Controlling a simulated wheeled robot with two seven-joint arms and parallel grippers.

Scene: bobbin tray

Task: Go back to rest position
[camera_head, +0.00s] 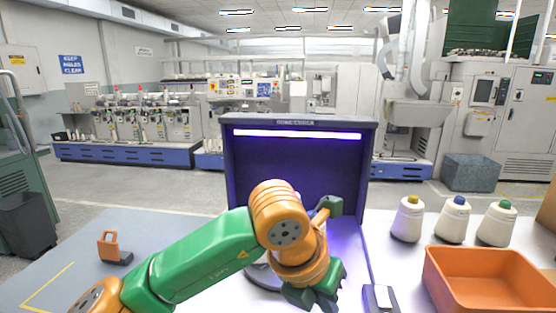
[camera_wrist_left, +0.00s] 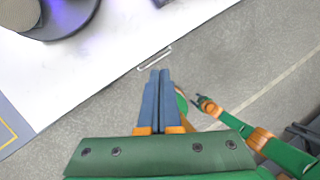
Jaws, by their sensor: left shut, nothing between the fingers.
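My left arm comes in from the left in the head view and reaches across the front of the dark inspection booth (camera_head: 300,122). Its left gripper (camera_head: 328,298) is low in the picture, in front of the booth, with the fingers partly hidden. In the left wrist view the two blue fingers of my left gripper (camera_wrist_left: 159,73) are together, with nothing between them. They show against the grey floor, just past the white table's edge. My right gripper (camera_wrist_left: 199,98) appears small in the left wrist view, above the floor; its finger state is too small to tell.
An orange bin (camera_head: 490,282) stands at the right, with yarn cones with yellow (camera_head: 408,222), blue (camera_head: 453,222) and green (camera_head: 497,226) tops behind it. A dark round base (camera_wrist_left: 72,22) is at the wrist view's top left. An orange-and-dark item (camera_head: 110,246) sits on the grey left surface.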

